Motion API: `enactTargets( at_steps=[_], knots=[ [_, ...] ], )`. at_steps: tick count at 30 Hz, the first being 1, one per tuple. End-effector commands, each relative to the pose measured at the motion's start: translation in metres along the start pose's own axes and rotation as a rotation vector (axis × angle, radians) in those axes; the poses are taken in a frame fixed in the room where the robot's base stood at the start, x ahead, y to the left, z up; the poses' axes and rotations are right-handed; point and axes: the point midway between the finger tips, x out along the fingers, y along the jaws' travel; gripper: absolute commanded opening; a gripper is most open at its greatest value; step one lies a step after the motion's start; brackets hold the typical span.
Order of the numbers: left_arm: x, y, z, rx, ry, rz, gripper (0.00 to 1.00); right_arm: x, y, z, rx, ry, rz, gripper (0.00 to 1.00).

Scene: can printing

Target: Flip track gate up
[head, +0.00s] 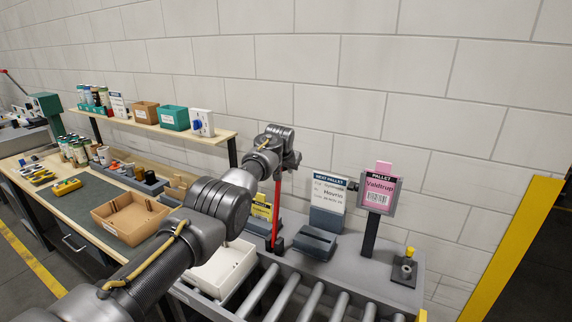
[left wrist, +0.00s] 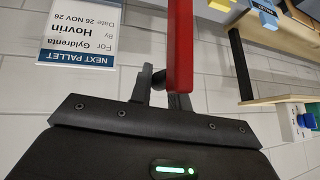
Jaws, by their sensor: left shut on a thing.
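The track gate is a red bar (head: 277,208) that stands upright from a dark pivot block (head: 275,245) beside the roller track. In the left wrist view the red bar (left wrist: 180,45) rises at the fingers. My left gripper (head: 284,165) is at the upper end of the bar and is shut on it. In the left wrist view its dark fingers (left wrist: 158,88) are against the bar, and part of their contact is hidden. My right gripper is not in view.
The roller track (head: 285,297) runs at the lower middle. A white tray (head: 222,268) lies left of it. A "Next pallet" sign (head: 328,192) and a pink "Pallet" card (head: 379,192) stand behind right. A yellow-knobbed post (head: 408,262) is further right. A cardboard tray (head: 130,217) is on the left bench.

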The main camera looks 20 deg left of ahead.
Motion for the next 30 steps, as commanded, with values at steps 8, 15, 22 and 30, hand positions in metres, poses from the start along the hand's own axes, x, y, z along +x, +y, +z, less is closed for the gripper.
enactTargets(
  at_steps=[8, 15, 22, 30],
  knots=[
    [0.006, 0.004, 0.007, 0.002, -0.022, 0.003, 0.0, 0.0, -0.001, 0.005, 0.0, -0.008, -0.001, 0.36],
    [0.006, 0.003, 0.007, 0.002, -0.021, 0.003, 0.22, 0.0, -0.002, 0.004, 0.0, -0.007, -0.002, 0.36],
    [0.003, 0.002, 0.005, 0.002, -0.014, 0.002, 0.22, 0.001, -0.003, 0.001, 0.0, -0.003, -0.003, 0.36],
    [-0.011, 0.001, 0.003, 0.0, -0.01, 0.0, 0.22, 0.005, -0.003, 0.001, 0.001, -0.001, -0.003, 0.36]
  ],
)
